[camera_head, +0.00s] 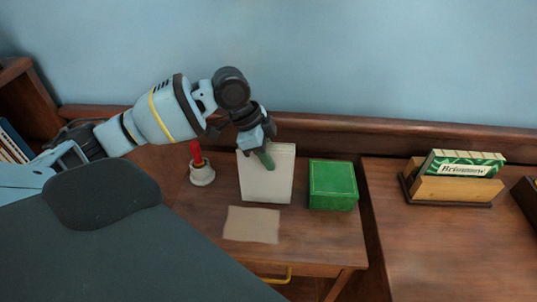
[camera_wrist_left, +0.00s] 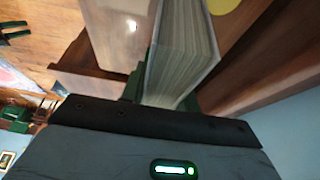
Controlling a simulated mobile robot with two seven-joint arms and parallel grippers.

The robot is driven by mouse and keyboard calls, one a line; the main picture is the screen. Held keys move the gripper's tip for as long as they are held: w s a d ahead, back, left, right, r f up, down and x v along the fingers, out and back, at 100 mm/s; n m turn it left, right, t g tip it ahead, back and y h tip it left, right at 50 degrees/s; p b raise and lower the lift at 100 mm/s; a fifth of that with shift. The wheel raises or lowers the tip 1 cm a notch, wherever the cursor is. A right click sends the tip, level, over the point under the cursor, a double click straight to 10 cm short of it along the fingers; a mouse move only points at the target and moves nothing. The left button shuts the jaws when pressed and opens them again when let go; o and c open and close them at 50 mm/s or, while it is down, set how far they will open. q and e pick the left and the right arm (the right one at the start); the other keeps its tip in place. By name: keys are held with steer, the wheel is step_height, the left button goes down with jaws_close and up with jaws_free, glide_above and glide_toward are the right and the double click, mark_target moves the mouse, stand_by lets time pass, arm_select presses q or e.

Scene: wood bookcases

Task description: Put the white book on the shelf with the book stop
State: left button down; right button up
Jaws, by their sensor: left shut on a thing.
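The white book (camera_head: 268,183) stands upright or nearly so at the back of the small wooden desk (camera_head: 330,235). I cannot tell whether the book's bottom touches the desk. A wooden book stand (camera_head: 455,191) on the right surface holds a green book (camera_head: 463,164). I cannot tell if this is the book stop. My right gripper is not in view.
A green box (camera_head: 332,185) stands just right of the white book. A bookcase with books (camera_head: 14,143) is at far left. The right surface (camera_head: 450,250) has free room in front.

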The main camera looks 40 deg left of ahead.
arm_select(q)
steer(key=shift+f, duration=0.15)
steer(key=c, duration=1)
jaws_free()
steer(key=shift+c, duration=0.2)
steer(key=shift+o, duration=0.2)
steer(key=p+v, duration=0.1)
steer(key=v, duration=1.1)
steer(key=shift+d, duration=0.1)
